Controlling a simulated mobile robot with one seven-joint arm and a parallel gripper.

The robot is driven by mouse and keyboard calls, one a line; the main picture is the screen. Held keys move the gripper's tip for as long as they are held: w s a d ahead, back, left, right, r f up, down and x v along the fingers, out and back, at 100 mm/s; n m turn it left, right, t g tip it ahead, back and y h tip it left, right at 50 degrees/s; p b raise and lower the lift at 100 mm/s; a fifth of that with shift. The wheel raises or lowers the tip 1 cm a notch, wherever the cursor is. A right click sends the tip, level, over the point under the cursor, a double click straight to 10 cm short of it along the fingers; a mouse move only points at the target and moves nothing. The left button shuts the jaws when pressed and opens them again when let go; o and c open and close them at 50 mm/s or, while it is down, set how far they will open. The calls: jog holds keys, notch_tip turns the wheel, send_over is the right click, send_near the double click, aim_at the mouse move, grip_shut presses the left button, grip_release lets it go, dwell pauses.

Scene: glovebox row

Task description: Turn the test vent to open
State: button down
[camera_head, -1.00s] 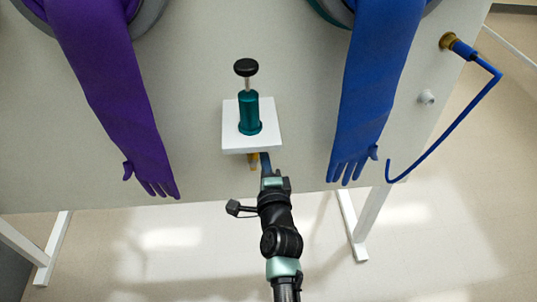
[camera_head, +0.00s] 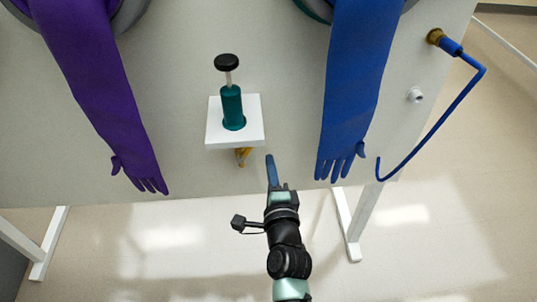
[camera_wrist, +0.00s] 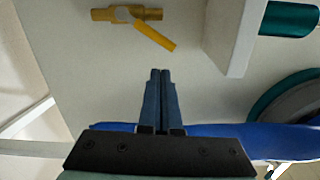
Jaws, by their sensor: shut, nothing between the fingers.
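The test vent appears to be a small brass valve (camera_head: 241,151) with a yellow lever (camera_head: 245,159), low on the grey panel beneath a white shelf. In the wrist view the brass body (camera_wrist: 103,14) lies across the top and the yellow lever (camera_wrist: 155,36) slants away from it at an angle, clear of everything. My gripper (camera_head: 269,157) is shut and empty, its two blue fingers together. It is to the right of the lever and apart from it. In the wrist view my fingertips (camera_wrist: 160,72) sit below the lever with a visible gap.
The white shelf (camera_head: 252,134) with a green plunger cylinder (camera_head: 232,108) juts out above the valve. A purple glove (camera_head: 90,90) hangs left and a blue glove (camera_head: 350,90) hangs close on the right. A bent blue hose (camera_head: 455,115) is at far right. Floor in front is free.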

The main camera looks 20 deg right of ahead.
aim_at(248, 149)
jog(key=s+d+m+b, duration=0.2)
jog(key=s+m+b, duration=0.1)
jog(key=s, duration=0.3)
jog(key=w+p, duration=0.3)
jog(key=w, duration=0.8)
jog(key=shift+a+r, duration=0.3)
jog(key=shift+r, duration=0.1)
jog(key=shift+w, duration=0.1)
jog(key=shift+r, duration=0.15)
jog(key=shift+w+a+r+p, duration=0.1)
jog(key=shift+a+p, duration=0.1)
jog(key=shift+p, duration=0.25)
